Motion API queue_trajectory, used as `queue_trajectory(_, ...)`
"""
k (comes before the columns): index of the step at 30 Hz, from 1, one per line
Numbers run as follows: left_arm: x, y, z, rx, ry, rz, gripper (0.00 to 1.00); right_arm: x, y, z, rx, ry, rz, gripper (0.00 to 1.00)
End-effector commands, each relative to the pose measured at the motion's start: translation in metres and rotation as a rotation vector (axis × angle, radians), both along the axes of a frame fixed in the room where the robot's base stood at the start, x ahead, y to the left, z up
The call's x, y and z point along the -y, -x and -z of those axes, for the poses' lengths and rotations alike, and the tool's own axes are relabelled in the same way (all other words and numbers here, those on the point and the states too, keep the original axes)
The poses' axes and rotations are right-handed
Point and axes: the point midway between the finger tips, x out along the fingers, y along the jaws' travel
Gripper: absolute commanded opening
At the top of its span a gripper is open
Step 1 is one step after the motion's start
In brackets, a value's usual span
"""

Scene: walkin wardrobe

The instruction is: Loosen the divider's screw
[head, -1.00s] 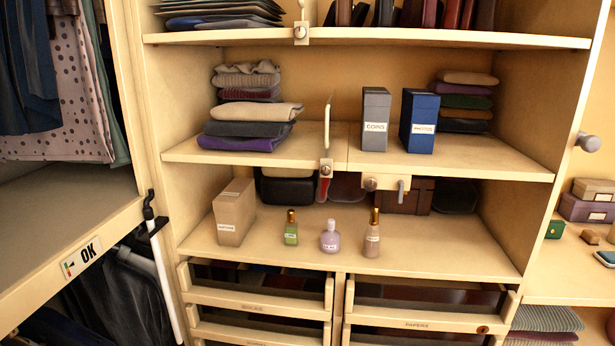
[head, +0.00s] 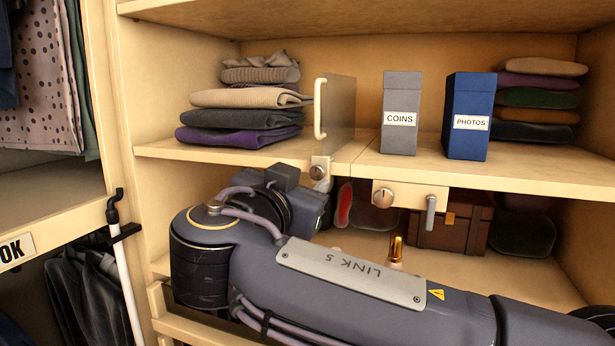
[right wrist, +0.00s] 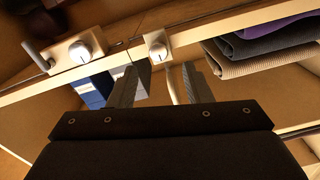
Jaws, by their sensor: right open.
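The screw (right wrist: 157,50) also shows in the right wrist view, just beyond the fingertips. My right gripper (right wrist: 159,82) is open with its fingers on either side of the handle's line; no contact with the screw shows. In the head view its fingers are hidden. My left gripper is out of view.
A lock knob (head: 384,197) and a grey lever (head: 431,213) sit on a plate right of the screw. A grey COINS box (head: 401,95) and blue PHOTOS box (head: 470,105) stand right of the divider. Folded clothes (head: 245,118) lie left. A gold-capped bottle (head: 396,250) stands behind my arm.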

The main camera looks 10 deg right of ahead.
Motion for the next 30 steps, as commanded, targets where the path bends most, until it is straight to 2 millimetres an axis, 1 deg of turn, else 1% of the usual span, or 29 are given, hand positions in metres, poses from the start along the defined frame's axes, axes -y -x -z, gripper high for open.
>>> queue_trajectory(1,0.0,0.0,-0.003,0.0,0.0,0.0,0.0,0.006,-0.008,-0.001,-0.001,0.0,0.005,0.45)
queue_trajectory(3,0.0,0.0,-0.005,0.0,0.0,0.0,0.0,0.013,-0.017,-0.001,-0.003,0.0,0.005,0.45)
queue_trajectory(9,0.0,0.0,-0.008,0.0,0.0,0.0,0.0,0.025,-0.036,0.0,-0.004,0.001,0.002,0.45)
queue_trajectory(13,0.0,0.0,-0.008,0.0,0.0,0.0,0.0,0.028,-0.041,0.0,-0.003,0.001,0.0,0.45)
queue_trajectory(19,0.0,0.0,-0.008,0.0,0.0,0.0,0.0,0.028,-0.041,0.001,-0.003,0.001,0.0,0.45)
queue_trajectory(20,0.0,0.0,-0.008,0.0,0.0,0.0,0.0,0.028,-0.041,0.001,-0.003,0.001,0.0,0.44)
queue_trajectory(30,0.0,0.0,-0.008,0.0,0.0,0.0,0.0,0.028,-0.041,0.001,-0.004,0.002,0.0,0.0)
